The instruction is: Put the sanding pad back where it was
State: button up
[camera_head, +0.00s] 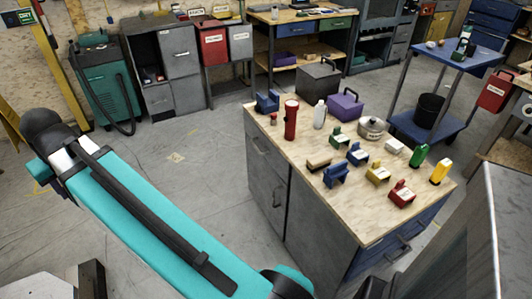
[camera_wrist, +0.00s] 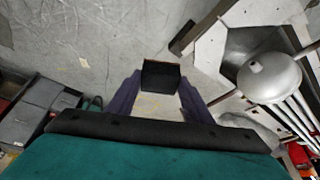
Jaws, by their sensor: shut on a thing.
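My gripper (camera_wrist: 160,90) shows in the wrist view, with a dark finger on each side. It is shut on a small dark block, which I take to be the sanding pad (camera_wrist: 161,74). The block sits between the fingertips, with grey floor behind it. In the head view my teal arm crosses the lower left; the gripper and held block cannot be made out there. The workbench (camera_head: 265,133) with a pale wooden top stands right of the arm. A flat brown block (camera_head: 318,163) lies on it, between green and blue pieces; I cannot tell what it is.
Clear floor (camera_head: 190,150) lies left of the bench.

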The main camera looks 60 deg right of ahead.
jog(key=s+d+f+m+g+h, duration=0.15)
jog(key=s+d+m, duration=0.25)
jog(key=d, duration=0.6)
jog(key=s+d+f+m+h+b, duration=0.1)
jog(key=s+d+f+m, duration=0.25)
jog(key=d, duration=0.65)
jog(key=s+d+f+m+g+h, duration=0.15)
jog(key=s+d+m, duration=0.25)
jog(key=d, duration=0.5)
jog(key=s+d+f+m+g, duration=0.2)
jog(key=s+d+m, duration=0.4)
jog(key=s+d, duration=0.3)
jog(key=s+d+f+m+g+b, duration=0.1)
jog(key=s+d+f+m+g, duration=0.1)
jog(key=s+d+m, duration=0.4)
jog(key=s+d+f, duration=0.1)
jog(key=s+d, duration=0.3)
jog(key=s, duration=0.6)
jog(key=shift+f+y, duration=0.25)
jog(key=shift+y, duration=0.05)
jog(key=shift+d, duration=0.1)
jog(key=d, duration=0.5)
jog(key=s+d+f+p, duration=0.1)
jog(key=d, duration=0.4)
jog(key=s+d, duration=0.1)
jog(key=d, duration=0.4)
jog(key=shift+s+d+f, duration=0.2)
jog(key=shift+d, duration=0.1)
jog(key=shift+f, duration=0.15)
